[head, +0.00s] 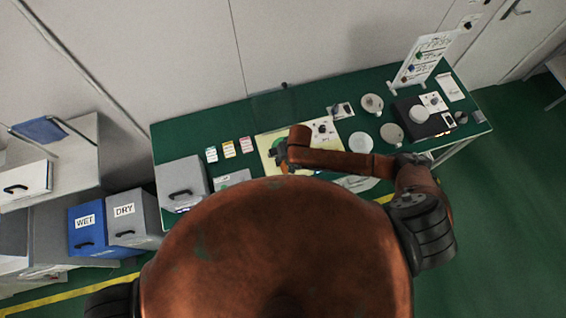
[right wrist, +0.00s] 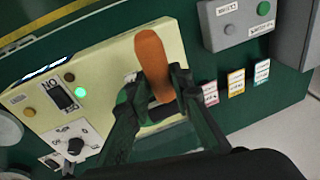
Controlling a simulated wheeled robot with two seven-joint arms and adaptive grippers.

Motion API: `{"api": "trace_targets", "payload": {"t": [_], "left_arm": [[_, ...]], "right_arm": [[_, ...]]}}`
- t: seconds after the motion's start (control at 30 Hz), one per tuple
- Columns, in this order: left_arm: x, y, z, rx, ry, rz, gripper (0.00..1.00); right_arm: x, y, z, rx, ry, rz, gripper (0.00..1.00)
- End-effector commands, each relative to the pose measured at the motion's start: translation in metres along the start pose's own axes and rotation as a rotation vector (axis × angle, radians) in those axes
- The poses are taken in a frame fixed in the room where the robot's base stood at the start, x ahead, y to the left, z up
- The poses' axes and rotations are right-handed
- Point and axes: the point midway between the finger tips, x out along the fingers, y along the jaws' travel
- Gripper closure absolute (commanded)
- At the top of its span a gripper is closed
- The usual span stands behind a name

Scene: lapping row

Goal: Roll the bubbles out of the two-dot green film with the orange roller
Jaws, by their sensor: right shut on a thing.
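My right gripper (head: 284,158) is over the cream panel (head: 265,140) near the front middle of the green bench. In the right wrist view, the right gripper (right wrist: 155,103) is shut on an orange, rounded piece (right wrist: 151,62), which looks like part of the orange roller. It stands out between the fingers above the cream panel (right wrist: 105,55); I cannot tell whether it touches anything. I cannot make out a two-dot green film in either view. My left gripper is not in view.
Three colour-banded cards (head: 229,150) lie left of the panel, near a grey box (head: 182,180). A dark block (head: 425,122), pale discs and a sign (head: 425,55) stand right. WET (head: 88,228) and DRY (head: 130,215) bins stand left of the bench.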

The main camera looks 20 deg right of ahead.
Motion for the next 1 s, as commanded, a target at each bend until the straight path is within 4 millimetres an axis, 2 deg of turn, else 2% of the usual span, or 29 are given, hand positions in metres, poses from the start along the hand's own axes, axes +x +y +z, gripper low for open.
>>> {"api": "trace_targets", "payload": {"t": [0.6, 1.0], "left_arm": [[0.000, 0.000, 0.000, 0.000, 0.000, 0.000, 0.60], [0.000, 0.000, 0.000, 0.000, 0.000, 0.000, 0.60]], "right_arm": [[-0.045, -0.009, -0.006, -0.001, 0.002, -0.002, 1.00], [-0.049, -0.010, -0.006, -0.001, 0.001, -0.001, 1.00]]}}
